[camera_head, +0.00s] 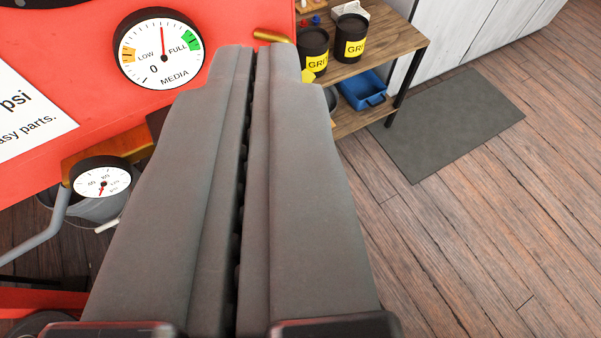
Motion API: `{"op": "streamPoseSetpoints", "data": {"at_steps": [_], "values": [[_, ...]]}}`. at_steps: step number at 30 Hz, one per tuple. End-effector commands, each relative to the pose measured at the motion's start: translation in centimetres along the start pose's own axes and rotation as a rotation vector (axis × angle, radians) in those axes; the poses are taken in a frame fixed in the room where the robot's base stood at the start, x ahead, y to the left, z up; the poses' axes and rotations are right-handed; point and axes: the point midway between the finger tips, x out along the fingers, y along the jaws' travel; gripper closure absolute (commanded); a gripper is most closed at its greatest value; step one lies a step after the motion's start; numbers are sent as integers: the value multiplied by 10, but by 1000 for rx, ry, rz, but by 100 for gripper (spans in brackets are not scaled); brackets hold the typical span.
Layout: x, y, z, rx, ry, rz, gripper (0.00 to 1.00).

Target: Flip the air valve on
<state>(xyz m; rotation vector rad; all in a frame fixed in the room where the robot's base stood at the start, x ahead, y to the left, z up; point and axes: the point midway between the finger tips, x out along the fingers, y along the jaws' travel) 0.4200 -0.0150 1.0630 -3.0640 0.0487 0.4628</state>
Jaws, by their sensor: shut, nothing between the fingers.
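My gripper (256,48) fills the middle of the view, its two long grey fingers side by side with only a thin dark gap and nothing between them. The fingertips lie over the right part of a red cabinet (235,18). A short brass-coloured rod (272,36) sticks out at the cabinet's right edge, just beyond the fingertips. It may belong to the air valve; I cannot tell, nor whether the fingers touch it. No other valve handle shows clearly, and the fingers hide part of the cabinet front.
A media gauge (160,48) and a white sign (28,112) are on the cabinet. A small pressure gauge (102,184) sits below at left, above a grey bucket (85,209). A wooden shelf (400,52) holds dark cans and a blue bin (362,90). Open floor (480,230) lies right.

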Motion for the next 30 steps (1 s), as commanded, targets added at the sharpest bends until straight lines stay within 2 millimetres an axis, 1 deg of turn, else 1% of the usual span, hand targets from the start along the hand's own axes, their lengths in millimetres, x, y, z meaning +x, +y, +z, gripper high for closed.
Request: {"op": "streamPoseSetpoints", "data": {"at_steps": [1,3,12,18,30], "values": [[12,4,8,11,-48,5,100],[27,8,20,25,-113,5,100],[80,21,71,103,-379,-21,100],[108,28,104,167,-541,-65,100],[153,38,160,331,-808,-211,100]]}}
